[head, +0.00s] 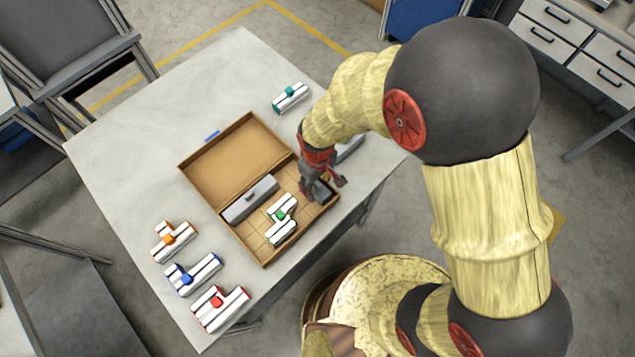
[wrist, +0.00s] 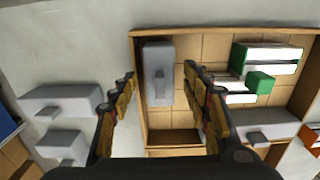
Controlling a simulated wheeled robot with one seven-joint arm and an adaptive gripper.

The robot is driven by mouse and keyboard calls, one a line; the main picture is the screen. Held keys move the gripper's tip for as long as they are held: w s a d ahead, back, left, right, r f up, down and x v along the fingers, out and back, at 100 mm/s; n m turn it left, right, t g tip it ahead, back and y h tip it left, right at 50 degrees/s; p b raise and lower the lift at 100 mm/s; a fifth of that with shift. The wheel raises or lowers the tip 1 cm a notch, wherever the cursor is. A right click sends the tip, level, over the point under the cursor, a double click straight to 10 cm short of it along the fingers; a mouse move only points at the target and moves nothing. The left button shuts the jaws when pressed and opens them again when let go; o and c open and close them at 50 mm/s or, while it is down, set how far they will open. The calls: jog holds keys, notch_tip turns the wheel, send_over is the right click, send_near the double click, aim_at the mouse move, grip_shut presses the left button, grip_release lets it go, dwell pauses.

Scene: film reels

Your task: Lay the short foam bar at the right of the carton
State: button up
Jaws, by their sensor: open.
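The open carton (head: 264,262) lies on the table, its tiled tray toward the front and its lid (head: 235,155) folded back. A short grey foam bar (wrist: 158,72) with a small grip tab lies in the tray along the wall at its right end; the head view shows it partly (head: 321,190) under my gripper. My gripper (wrist: 160,78) is open above it, with the bar between the fingers in the wrist view. In the head view my gripper (head: 320,186) is over the carton's right end. I cannot tell whether the fingers touch the bar.
A longer grey bar (head: 250,199) and a green-tagged white piece (head: 282,216) lie in the carton. Other grey bars (wrist: 60,99) are on the table beyond its right end. Orange (head: 173,240), blue (head: 193,273), red (head: 219,305) and teal (head: 290,97) tagged pieces lie around.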

aim_at(318, 184)
jog(key=w+d+r+m+t+p, duration=0.1)
jog(key=d+r, duration=0.2)
jog(key=r, duration=0.7)
jog(key=w+d+r+m+p, duration=0.1)
jog(key=d+r+p, duration=0.1)
jog(key=r, duration=0.9)
jog(key=s+d+r+m+t, duration=0.2)
jog(key=s+d+r+m, duration=0.2)
jog(key=d+r, duration=0.4)
jog(key=s+d+r+m+t, duration=0.2)
jog(key=s+d+r+m, duration=0.2)
jog(key=d+r, duration=0.4)
jog(key=shift+s+d+t, duration=0.3)
jog(key=shift+s+d, duration=0.5)
jog(key=shift+d, duration=0.05)
jog(key=shift+f+b, duration=0.2)
jog(key=shift+b, duration=0.1)
